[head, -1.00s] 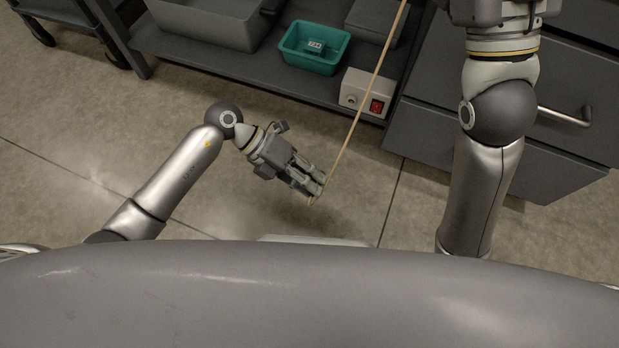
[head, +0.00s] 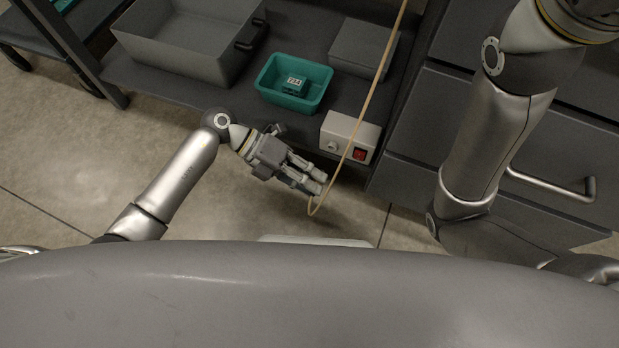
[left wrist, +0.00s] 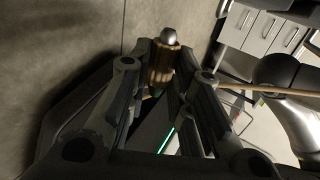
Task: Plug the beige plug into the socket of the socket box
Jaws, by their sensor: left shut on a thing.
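The socket box (head: 340,128) is a pale box on the low shelf's front edge in the head view. Its front has a round socket (head: 332,146) at left and a red switch (head: 359,154) at right. My left gripper (head: 317,185) is in front of and below the box, apart from it. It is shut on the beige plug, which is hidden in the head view. In the left wrist view the plug (left wrist: 162,66) shows between the fingers, ribbed, with a rounded silvery tip. My right gripper is out of view.
A beige cable (head: 375,85) runs from the left gripper up past the socket box. A teal bin (head: 268,94) holding a small labelled item, a large grey bin (head: 160,48) and a grey box (head: 364,52) stand on the shelf. Drawers with a handle (head: 550,190) are at right.

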